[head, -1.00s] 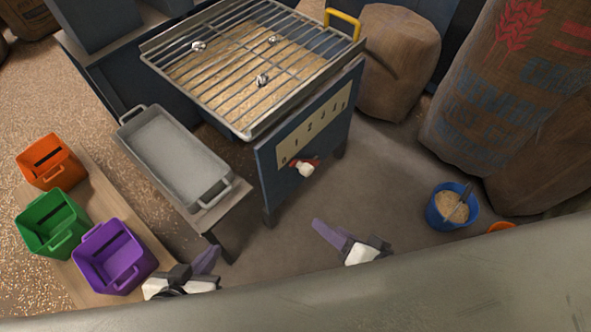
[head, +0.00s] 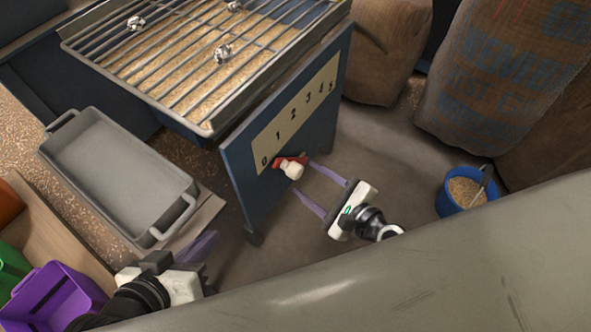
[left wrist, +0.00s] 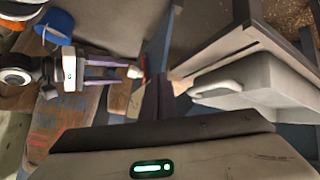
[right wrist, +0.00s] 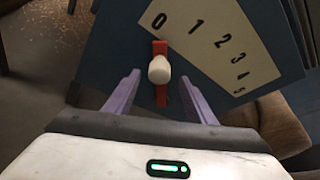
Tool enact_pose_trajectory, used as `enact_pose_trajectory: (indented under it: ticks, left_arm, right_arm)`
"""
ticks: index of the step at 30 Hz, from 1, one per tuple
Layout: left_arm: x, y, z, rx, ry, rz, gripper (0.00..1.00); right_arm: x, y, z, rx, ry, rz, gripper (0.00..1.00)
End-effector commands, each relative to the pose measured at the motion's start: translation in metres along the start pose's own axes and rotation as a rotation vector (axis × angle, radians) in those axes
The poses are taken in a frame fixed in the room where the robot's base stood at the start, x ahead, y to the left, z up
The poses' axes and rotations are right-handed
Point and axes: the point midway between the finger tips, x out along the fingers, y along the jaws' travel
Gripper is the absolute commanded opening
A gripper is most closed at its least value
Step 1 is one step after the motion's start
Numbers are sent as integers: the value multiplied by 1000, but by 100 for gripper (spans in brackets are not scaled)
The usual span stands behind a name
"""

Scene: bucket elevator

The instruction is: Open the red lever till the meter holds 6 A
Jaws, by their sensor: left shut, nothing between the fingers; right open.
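The red lever (head: 279,161) with its white knob (head: 292,170) is on the blue hopper's front panel, beside the 0 of the cream number scale (head: 297,108). In the right wrist view the red lever (right wrist: 159,47) lies near the 0, its white knob (right wrist: 159,69) towards me. My right gripper (head: 312,184) is open, its purple fingers reaching towards the lever. In the right wrist view the fingers (right wrist: 160,95) stand to either side of the knob, apart from it. My left gripper (head: 208,246) is shut and empty near the grey tray. No ampere meter shows.
A purple bin (head: 62,290) is at lower left. A blue bucket of grain (head: 447,197) and sacks (head: 455,110) are at right.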

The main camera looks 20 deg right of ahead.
Motion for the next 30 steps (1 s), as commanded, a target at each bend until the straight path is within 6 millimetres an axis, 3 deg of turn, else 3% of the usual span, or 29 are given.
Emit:
enact_pose_trajectory:
  ticks: [3,9,21,30]
  left_arm:
    - [1,1,-1,-3,10,6,0]
    - [0,4,-4,-7,26,16,0]
    - [-1,5,-6,-10,34,21,0]
    - [-1,5,-6,-10,35,21,0]
  right_arm:
    - [24,0,0,1,-2,-2,50]
    - [50,1,0,-1,-1,0,50]
    - [59,1,0,-2,0,2,50]
    - [58,0,0,-3,0,1,1]
